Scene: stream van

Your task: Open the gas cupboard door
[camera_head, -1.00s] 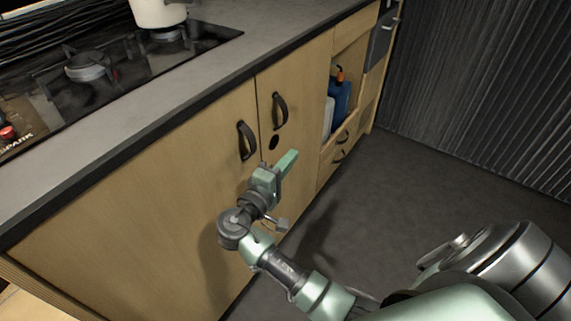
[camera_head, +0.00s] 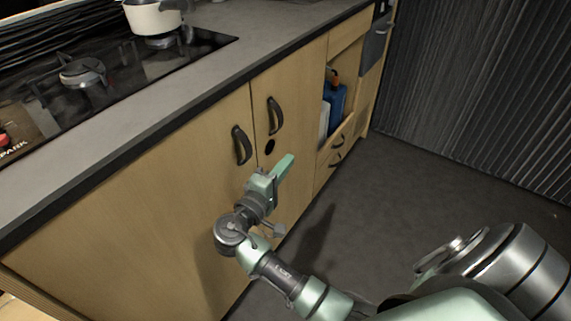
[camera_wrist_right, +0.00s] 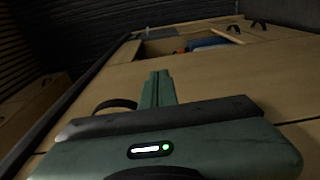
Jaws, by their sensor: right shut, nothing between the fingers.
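I cannot tell which is the gas cupboard. My right gripper (camera_head: 285,166) is shut and empty, below and right of the handles, apart from them. In the right wrist view its closed fingers (camera_wrist_right: 158,86) point along the wooden fronts, and a dark handle (camera_wrist_right: 115,104) shows to their left. My left gripper is out of view.
The counter edge (camera_head: 190,110) runs above the doors, with a black hob (camera_head: 115,75) and a white pot (camera_head: 155,17) on top. An open niche beyond the right door holds a blue bottle (camera_head: 337,103). The dark floor (camera_head: 430,180) is clear on the right.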

